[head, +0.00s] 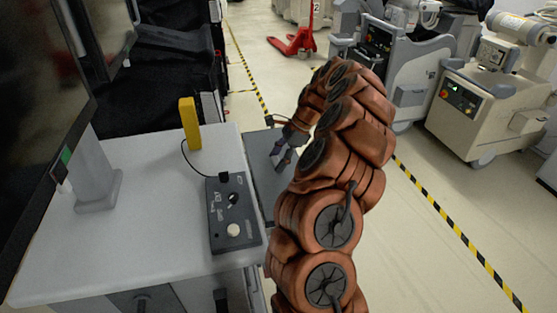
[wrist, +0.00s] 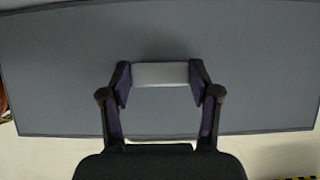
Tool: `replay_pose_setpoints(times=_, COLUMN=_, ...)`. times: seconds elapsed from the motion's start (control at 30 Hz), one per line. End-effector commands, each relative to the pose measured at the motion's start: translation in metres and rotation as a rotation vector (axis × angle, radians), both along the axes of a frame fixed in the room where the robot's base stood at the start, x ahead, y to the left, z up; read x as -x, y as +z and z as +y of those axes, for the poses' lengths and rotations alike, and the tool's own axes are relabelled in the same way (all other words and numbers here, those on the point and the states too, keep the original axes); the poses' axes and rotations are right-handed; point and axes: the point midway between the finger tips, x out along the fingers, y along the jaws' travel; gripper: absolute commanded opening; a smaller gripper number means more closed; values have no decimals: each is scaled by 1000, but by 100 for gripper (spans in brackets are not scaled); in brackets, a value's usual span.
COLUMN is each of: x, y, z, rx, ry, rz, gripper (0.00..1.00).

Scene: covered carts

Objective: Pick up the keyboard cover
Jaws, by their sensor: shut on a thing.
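The keyboard cover is a flat dark grey panel (head: 260,158) at the right side of the white cart in the head view. In the wrist view the same grey cover (wrist: 60,70) fills most of the picture, with a light grey bar-shaped handle (wrist: 160,74) on it. My gripper (head: 282,155) is over the cover in the head view. In the wrist view its two fingers (wrist: 160,85) press on the two ends of the handle, so it is shut on it. My arm hides the right part of the cover in the head view.
The white cart top (head: 140,235) carries a black control box (head: 232,212), a yellow block (head: 190,122) and a large monitor (head: 40,110). Pale medical machines (head: 490,105) stand at the right. A red pallet jack (head: 297,40) is at the back. Open floor lies right of the cart.

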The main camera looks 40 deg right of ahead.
Motion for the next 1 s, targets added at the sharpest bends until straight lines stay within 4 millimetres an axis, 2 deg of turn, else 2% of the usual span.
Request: replay_pose_setpoints(times=1.0, x=0, y=25, z=0, rx=-1, ry=0, rz=0, gripper=34)
